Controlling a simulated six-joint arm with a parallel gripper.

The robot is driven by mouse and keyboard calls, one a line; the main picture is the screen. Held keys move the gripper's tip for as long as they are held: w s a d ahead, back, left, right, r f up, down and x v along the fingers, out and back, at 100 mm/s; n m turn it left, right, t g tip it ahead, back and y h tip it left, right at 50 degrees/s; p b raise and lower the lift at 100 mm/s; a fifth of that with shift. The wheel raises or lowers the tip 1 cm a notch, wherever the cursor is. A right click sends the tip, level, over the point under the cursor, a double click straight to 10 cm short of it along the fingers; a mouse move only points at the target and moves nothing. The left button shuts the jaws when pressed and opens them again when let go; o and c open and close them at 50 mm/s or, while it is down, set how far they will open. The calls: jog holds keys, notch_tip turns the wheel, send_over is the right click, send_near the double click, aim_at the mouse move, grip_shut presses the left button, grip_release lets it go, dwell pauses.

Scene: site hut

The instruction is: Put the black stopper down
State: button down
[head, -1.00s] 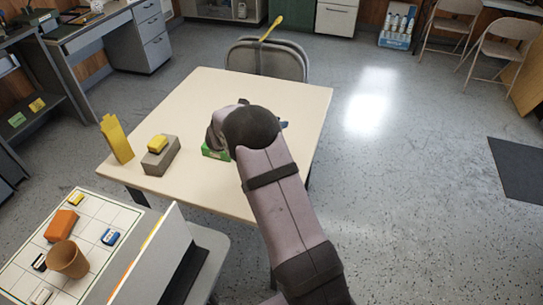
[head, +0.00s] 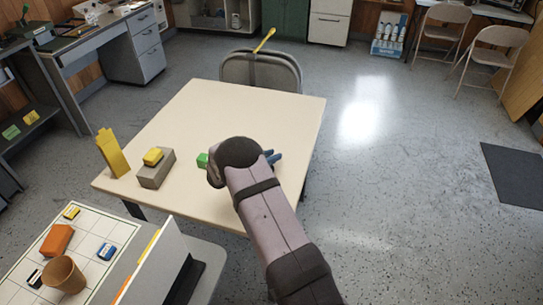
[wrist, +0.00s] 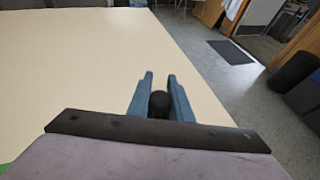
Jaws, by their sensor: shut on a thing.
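The black stopper (wrist: 159,103) is between the two blue fingers of my gripper (wrist: 160,92) in the wrist view. My gripper is shut on it. The gripper is over the right part of the cream table (head: 257,103), close to its right edge. In the head view my blue fingers (head: 273,158) show just right of my dark wrist, and the stopper is hidden there. I cannot tell whether the stopper touches the table top.
A green block (head: 202,160) sits just left of my wrist. A grey block (head: 156,170) with a yellow piece (head: 153,156) on top and a yellow carton (head: 112,153) stand at the table's left. A folding chair (head: 262,70) is behind. The table's far half is clear.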

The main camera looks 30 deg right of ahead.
jog(key=shift+f, duration=0.15)
jog(key=shift+f, duration=0.1)
jog(key=c, duration=1.6)
grip_release()
